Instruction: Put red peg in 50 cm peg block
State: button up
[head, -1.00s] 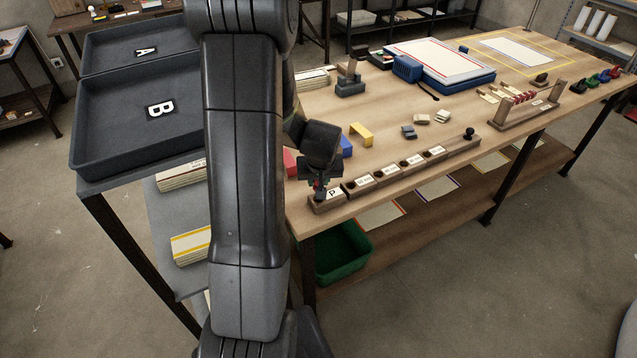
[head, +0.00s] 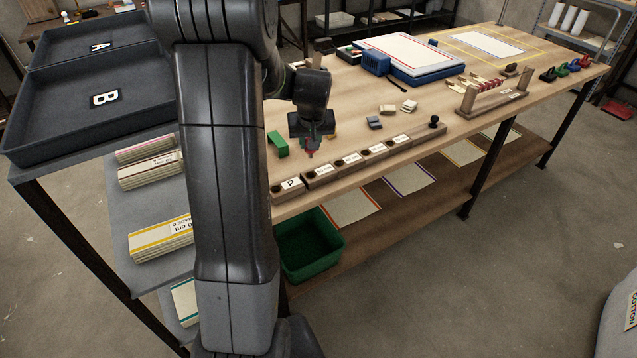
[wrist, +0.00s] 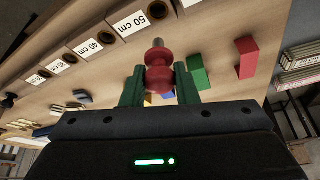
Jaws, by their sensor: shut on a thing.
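My gripper (wrist: 160,88) is shut on the red peg (wrist: 159,70), a spool shape with a grey metal tip, between green fingers. In the head view my gripper (head: 310,150) hangs just behind the row of wooden peg blocks, and the peg shows as a small red patch (head: 309,153). The peg is apart from the blocks.
The P block (head: 288,184) ends the row near the table's front edge; a black knob (head: 434,121) stands at the far end. A green block (head: 278,144) lies left of my gripper. Small blocks (head: 388,109) and a blue box (head: 376,61) lie behind. A green bin (head: 310,245) is below.

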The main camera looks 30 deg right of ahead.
aim_at(310, 172)
notch_tip(310, 172, down, 9)
jog(key=shift+f+p, duration=0.1)
jog(key=shift+p, duration=0.25)
jog(key=shift+f, duration=0.1)
jog(key=o, duration=1)
jog(key=shift+s+r, duration=0.1)
jog(key=shift+r, duration=0.55)
jog(key=v, duration=1.1)
jog(key=shift+b, duration=0.35)
jog(key=shift+a, duration=0.1)
